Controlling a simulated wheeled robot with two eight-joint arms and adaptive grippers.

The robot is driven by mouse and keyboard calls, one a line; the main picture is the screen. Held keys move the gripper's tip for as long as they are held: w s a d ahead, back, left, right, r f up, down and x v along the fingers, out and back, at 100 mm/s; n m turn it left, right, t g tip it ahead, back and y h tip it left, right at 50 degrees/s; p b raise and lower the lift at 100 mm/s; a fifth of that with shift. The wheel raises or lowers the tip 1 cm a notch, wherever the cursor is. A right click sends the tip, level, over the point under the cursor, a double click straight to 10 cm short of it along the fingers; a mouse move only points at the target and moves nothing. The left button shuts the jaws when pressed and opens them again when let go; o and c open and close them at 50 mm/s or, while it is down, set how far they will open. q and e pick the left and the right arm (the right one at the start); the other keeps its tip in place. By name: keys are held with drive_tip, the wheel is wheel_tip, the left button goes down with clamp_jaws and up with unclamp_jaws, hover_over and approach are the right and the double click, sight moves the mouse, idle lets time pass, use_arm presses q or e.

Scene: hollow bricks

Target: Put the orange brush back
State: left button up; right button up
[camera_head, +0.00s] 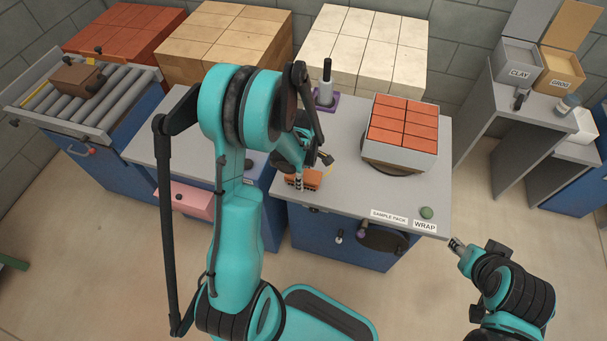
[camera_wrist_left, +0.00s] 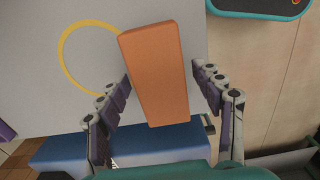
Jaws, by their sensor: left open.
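The orange brush (camera_head: 311,178) lies near the front edge of the grey worktop, partly hidden by my left gripper. In the left wrist view, its plain orange block (camera_wrist_left: 158,80) stands between the fingers; no bristles show. My left gripper (camera_head: 300,183) is at the brush, its fingers open on either side with gaps; it also shows in the left wrist view (camera_wrist_left: 161,77). A yellow ring (camera_wrist_left: 88,55) is marked on the worktop beside the block. My right gripper (camera_head: 457,244) is low at the right, off the worktop's front corner; its jaw state is unclear.
A tray of red bricks (camera_head: 427,149) sits on the worktop (camera_head: 345,195) at right. A dark-handled tool stands in a purple holder (camera_head: 330,104) at the back. Brick stacks (camera_head: 365,45) line the back.

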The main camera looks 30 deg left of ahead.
use_arm(q)
drive_tip(key=shift+r, duration=0.25)
wheel_tip(320, 180, up, 11)
drive_tip(key=p, duration=0.4)
drive_tip(key=s+d+r+m+t, duration=0.3)
drive_tip(key=s+d+r+m, duration=0.2)
drive_tip(key=m, duration=0.5)
drive_tip(key=s+d+r+m+t, duration=0.4)
drive_tip(key=s+d+r+m, duration=0.1)
drive_tip(key=r+m, duration=0.4)
drive_tip(key=shift+s+d+r+m, duration=0.3)
drive_tip(key=shift+s+m, duration=0.25)
drive_tip(key=shift+m, duration=0.25)
